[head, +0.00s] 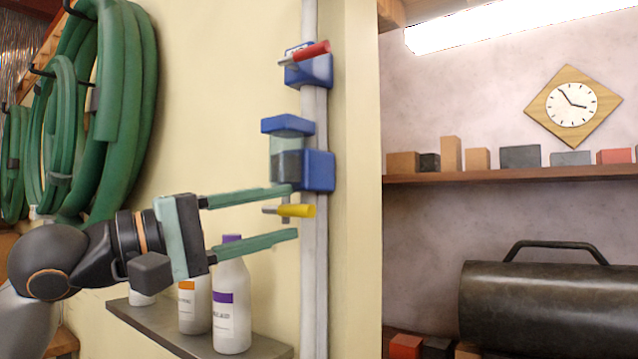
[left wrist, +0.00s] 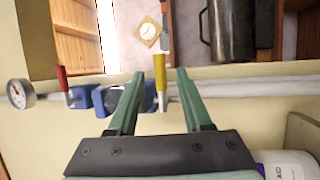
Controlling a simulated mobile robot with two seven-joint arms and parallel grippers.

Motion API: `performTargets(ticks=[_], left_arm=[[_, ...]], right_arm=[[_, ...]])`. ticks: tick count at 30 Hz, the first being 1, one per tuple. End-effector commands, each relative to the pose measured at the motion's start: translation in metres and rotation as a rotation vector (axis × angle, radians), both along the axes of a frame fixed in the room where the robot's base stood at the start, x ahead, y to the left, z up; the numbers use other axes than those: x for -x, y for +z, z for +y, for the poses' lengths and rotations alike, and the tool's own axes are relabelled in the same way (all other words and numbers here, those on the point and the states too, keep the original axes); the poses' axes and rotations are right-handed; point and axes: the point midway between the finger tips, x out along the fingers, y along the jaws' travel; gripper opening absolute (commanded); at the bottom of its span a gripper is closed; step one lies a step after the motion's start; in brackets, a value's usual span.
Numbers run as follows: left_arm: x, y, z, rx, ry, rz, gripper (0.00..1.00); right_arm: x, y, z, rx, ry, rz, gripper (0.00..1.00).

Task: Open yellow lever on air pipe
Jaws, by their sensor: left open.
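The yellow lever (head: 298,211) sticks out from the grey vertical air pipe (head: 314,250), below a blue filter unit (head: 318,170). My left gripper (head: 294,212) is open, with one green finger above the lever and one below it. In the left wrist view the yellow lever (left wrist: 160,72) lies between the tips of the two fingers of the left gripper (left wrist: 170,75). I cannot tell whether either finger touches it. A red lever (head: 312,51) sits higher on the same pipe. My right gripper is not in view.
A shelf (head: 150,325) with white bottles (head: 232,300) stands just below my left gripper. Green hoses (head: 120,90) hang on the wall at left. A pressure gauge (left wrist: 19,93) shows in the left wrist view. A dark tank (head: 550,305) stands at right.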

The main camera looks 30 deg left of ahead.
Motion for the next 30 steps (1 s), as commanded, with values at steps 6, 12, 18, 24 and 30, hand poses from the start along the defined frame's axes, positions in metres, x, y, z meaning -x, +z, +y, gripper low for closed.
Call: performTargets(ticks=[6, 12, 18, 24, 30], left_arm=[[-0.032, 0.011, -0.018, 0.000, -0.004, -0.001, 0.50], [-0.050, 0.012, -0.027, -0.001, -0.002, -0.001, 0.50], [-0.054, 0.011, -0.029, -0.001, -0.001, -0.003, 0.50], [-0.054, 0.011, -0.029, -0.001, 0.000, -0.002, 0.46], [-0.054, 0.011, -0.029, -0.002, 0.000, -0.001, 0.24]], right_arm=[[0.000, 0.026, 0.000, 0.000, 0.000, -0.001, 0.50], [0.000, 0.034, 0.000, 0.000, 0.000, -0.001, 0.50], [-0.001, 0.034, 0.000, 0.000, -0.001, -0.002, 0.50], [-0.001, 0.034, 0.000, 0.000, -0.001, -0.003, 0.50], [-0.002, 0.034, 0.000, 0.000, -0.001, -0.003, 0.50]])
